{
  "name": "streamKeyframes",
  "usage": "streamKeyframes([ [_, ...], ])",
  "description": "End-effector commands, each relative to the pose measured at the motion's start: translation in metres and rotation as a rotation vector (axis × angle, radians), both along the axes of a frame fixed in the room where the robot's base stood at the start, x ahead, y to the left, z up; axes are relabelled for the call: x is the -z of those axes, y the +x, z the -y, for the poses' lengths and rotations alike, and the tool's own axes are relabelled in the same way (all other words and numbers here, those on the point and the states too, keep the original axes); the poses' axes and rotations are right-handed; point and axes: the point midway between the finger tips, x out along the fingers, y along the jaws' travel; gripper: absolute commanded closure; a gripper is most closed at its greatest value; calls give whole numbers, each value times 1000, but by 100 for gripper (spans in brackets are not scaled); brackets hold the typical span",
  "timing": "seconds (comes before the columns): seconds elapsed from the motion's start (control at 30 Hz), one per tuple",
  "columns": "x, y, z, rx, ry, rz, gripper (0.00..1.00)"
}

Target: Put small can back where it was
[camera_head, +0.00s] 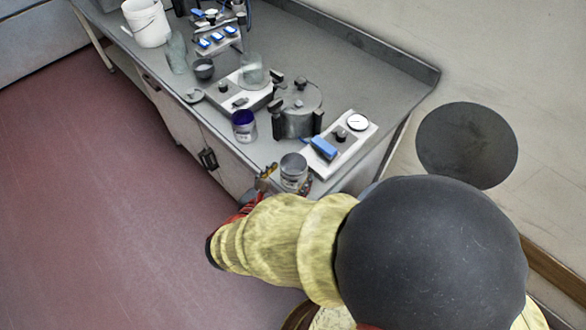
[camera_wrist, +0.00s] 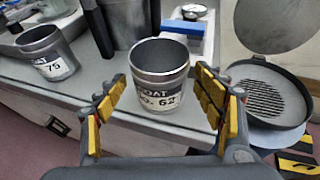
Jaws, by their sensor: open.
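A grey open-topped can (camera_head: 293,172) stands upright on the counter near its front corner. In the wrist view this can (camera_wrist: 160,88) has a white label reading "62" and looks empty. My gripper (camera_wrist: 160,80) is open, with one finger on each side of this can; a gap shows on both sides. A second can (camera_head: 243,125), with a blue-purple inside in the head view, stands further along the front edge. In the wrist view a can labelled "75" (camera_wrist: 48,55) is at the left. I cannot tell which can is the small one.
A lidded pot (camera_head: 299,108) stands just behind the cans. A pale device with a blue block and dial (camera_head: 340,143) is to the right. Glassware, a small cup (camera_head: 204,68) and a white bucket (camera_head: 147,22) stand further back. A round dark disc (camera_head: 466,145) is right of the counter.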

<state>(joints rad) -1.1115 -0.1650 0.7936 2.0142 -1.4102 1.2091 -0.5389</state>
Motion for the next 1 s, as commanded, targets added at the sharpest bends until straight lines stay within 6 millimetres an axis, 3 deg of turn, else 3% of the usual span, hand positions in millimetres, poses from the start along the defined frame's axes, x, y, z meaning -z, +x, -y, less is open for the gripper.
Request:
streamKeyframes([
  [0.3, -26, -52, -24, -4, 0, 0, 31],
  [0.5, -33, -71, -32, -2, 0, 0, 31],
  [0.87, -35, -77, -33, 4, 1, -2, 31],
  [1.0, -40, -71, -17, 76, 51, -12, 31],
])
